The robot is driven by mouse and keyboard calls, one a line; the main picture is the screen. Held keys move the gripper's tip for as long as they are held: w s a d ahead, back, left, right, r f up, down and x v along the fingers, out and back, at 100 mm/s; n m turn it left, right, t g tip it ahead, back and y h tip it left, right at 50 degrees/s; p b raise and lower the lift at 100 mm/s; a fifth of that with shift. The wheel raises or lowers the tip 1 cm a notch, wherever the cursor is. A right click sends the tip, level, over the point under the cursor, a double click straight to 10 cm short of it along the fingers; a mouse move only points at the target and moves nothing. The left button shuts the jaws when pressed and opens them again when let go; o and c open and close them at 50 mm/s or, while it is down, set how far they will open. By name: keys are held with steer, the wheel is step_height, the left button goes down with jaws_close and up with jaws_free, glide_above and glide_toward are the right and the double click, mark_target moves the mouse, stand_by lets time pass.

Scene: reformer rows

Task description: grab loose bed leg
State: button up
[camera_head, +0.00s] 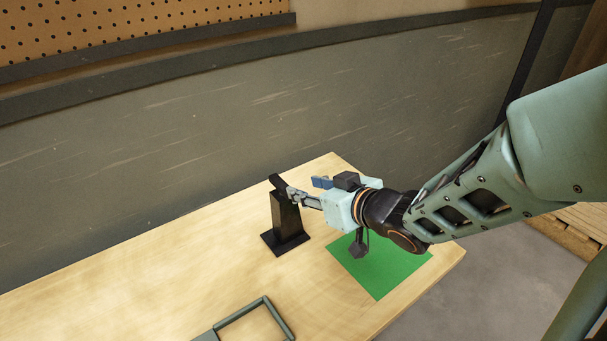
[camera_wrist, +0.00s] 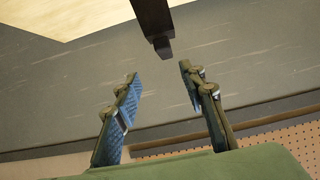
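A black upright post (camera_head: 286,214) on a flat square base stands on the wooden table. A dark angled piece (camera_head: 277,181) shows at its top; I cannot tell whether this piece is the loose bed leg or part of the stand. My gripper (camera_head: 306,188) is at the post's upper right, its fingers pointing left towards the top. In the wrist view my gripper (camera_wrist: 160,78) is open with nothing between its fingers. A dark bar (camera_wrist: 153,22) ends just beyond the fingertips, near the middle of the gap. Contact with a finger is unclear in the head view.
A green mat (camera_head: 391,275) lies on the table (camera_head: 170,275) under my wrist. A grey-green frame (camera_head: 268,304) lies at the near edge of view. A grey wall (camera_head: 200,140) and a pegboard (camera_head: 130,22) stand behind. The table's left part is clear.

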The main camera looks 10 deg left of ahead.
mark_target(284, 186)
steer(key=b+x, duration=0.1)
steer(key=x, duration=0.4)
steer(key=shift+a+f, duration=0.15)
steer(key=shift+a, duration=0.3)
steer(key=shift+s+f+x, duration=0.1)
steer(key=shift+f+x, duration=0.05)
steer(key=shift+x, duration=0.7)
steer(key=shift+s+f+x, duration=0.1)
steer(key=shift+x, duration=0.8)
steer(key=shift+s+f+x, duration=0.1)
steer(key=shift+f+x, duration=0.05)
steer(key=shift+x, duration=0.7)
jaws_close()
steer(key=shift+r, duration=0.15)
